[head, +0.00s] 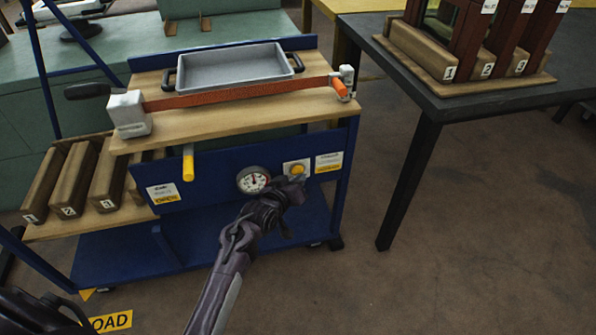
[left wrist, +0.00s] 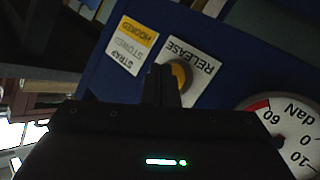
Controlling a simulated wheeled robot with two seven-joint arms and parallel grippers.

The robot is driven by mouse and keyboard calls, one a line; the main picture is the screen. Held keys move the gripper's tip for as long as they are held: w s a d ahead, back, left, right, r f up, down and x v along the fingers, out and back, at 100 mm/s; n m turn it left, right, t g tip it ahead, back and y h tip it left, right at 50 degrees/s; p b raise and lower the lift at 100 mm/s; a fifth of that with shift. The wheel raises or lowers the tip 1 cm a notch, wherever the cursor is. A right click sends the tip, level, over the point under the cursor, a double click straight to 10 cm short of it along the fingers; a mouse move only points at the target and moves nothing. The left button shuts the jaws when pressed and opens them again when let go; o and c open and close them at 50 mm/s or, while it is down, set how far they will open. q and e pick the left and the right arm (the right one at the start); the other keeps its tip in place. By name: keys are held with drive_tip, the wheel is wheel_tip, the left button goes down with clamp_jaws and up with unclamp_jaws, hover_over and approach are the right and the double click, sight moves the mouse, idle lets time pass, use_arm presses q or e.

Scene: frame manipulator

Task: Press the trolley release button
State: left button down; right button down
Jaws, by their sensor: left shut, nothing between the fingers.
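The yellow release button (head: 297,170) sits on a pale plate on the blue front panel of the trolley (head: 215,195). In the left wrist view the button (left wrist: 181,74) is beside the word RELEASE and partly hidden by my fingers. My left gripper (head: 298,183) is shut and empty, just in front of the button's lower edge. In the left wrist view its fingertips (left wrist: 161,70) overlap the button plate beside the button. I cannot tell whether they touch it. My right gripper is not in view.
A round gauge (head: 253,180) is left of the button, and a strap label (head: 328,162) is to its right. An orange strap (head: 235,93) crosses the trolley top before a grey tray (head: 235,68). A dark table (head: 455,85) stands at right; floor between is clear.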

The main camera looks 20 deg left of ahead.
use_arm(q)
drive_tip(key=shift+w+a, duration=0.4)
drive_tip(key=shift+w, duration=0.1)
idle(0.9)
drive_tip(key=shift+s+d+p, duration=0.5)
drive_tip(key=shift+s+p, duration=0.2)
drive_tip(key=shift+p, duration=0.1)
